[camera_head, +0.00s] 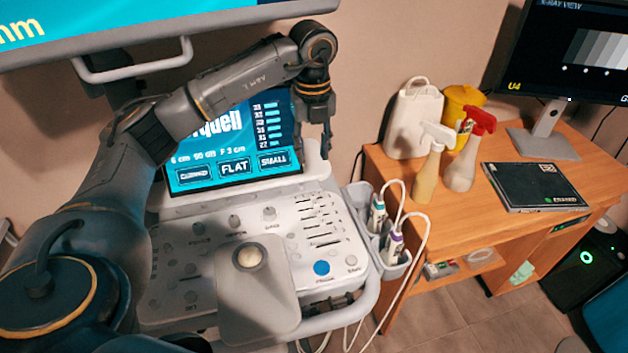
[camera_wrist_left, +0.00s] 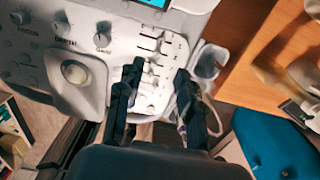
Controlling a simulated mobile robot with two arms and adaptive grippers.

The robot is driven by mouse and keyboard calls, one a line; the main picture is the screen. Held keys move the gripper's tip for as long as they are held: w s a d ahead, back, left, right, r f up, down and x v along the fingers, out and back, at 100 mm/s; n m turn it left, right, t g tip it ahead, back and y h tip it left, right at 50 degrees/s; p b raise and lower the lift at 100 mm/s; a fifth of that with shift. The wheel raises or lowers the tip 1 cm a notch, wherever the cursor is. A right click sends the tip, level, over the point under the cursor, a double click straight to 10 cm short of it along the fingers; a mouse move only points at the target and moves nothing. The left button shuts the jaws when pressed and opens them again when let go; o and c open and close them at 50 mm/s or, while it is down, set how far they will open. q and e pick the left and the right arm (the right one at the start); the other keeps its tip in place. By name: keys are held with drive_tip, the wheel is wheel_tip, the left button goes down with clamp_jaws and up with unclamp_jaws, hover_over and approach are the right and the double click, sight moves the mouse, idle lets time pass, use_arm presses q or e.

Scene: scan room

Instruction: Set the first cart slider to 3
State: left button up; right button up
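The ultrasound cart's control panel (camera_head: 285,272) carries a bank of short slider tracks (camera_head: 316,220) on its right part. In the left wrist view the slider bank (camera_wrist_left: 152,62) lies ahead of my left gripper (camera_wrist_left: 158,75), partly between its fingers. Those two dark fingers are apart with nothing held. In the head view my left gripper (camera_head: 318,137) hangs beside the right edge of the cart's touch screen, above the sliders. I cannot read the first slider's setting or see clear contact with it. My right gripper does not show.
Knobs, a trackball (camera_head: 250,257) and a blue button (camera_head: 321,268) surround the sliders. A probe holder (camera_head: 362,202) with probes and white cables hangs at the cart's right. A wooden desk (camera_head: 425,235) with spray bottles, a case and a monitor stands further right.

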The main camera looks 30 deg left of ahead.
sight(313, 195)
use_arm(q)
wheel_tip(313, 195, down, 12)
drive_tip(key=shift+f+p, duration=0.2)
drive_tip(key=shift+p, duration=0.5)
clamp_jaws()
drive_tip(key=shift+w, duration=0.1)
